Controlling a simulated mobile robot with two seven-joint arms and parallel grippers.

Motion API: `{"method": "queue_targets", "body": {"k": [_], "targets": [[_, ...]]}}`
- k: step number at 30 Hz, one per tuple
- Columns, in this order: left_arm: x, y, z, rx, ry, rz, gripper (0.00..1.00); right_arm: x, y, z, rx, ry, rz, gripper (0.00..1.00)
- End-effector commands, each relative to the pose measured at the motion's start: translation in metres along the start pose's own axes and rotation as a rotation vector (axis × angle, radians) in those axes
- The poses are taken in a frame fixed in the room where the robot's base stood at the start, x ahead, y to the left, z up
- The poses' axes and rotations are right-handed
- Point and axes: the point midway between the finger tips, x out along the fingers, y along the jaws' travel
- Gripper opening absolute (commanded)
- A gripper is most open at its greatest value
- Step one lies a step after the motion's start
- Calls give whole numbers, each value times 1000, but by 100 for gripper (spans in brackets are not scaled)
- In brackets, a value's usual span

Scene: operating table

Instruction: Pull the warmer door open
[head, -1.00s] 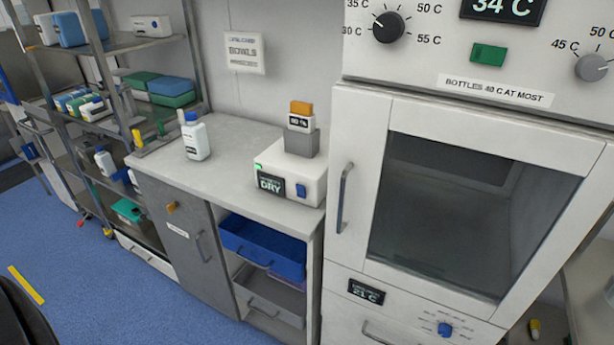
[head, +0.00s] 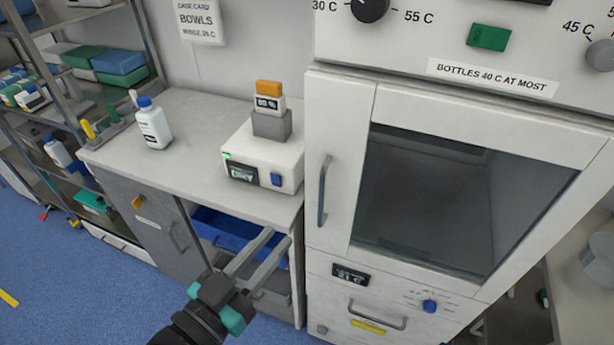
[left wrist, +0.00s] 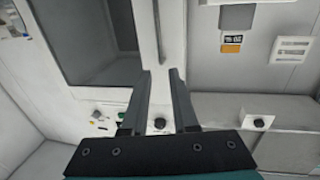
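The warmer door (head: 340,150) is a white framed door with a dark glass window (head: 440,200), and it is shut. Its grey vertical bar handle (head: 324,190) is on the door's left side. My left gripper (head: 278,238) is open and empty, below and left of the handle in the head view, apart from it. In the left wrist view, which looks upside down, the handle (left wrist: 158,30) lies beyond the open fingertips (left wrist: 160,71), roughly in line with the gap. My right gripper is not in view.
Left of the warmer, a counter (head: 195,165) holds a white box device (head: 262,160) and a blue-capped bottle (head: 153,125). Below are a blue drawer (head: 215,228) and a grey cabinet. A lower drawer handle (head: 375,318) sits beneath the door. Blue floor is free at left.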

Motion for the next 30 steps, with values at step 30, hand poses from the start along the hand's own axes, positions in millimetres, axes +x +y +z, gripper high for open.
{"method": "queue_targets", "body": {"k": [30], "targets": [[129, 0, 0, 0, 2, 0, 27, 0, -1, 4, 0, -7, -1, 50]]}}
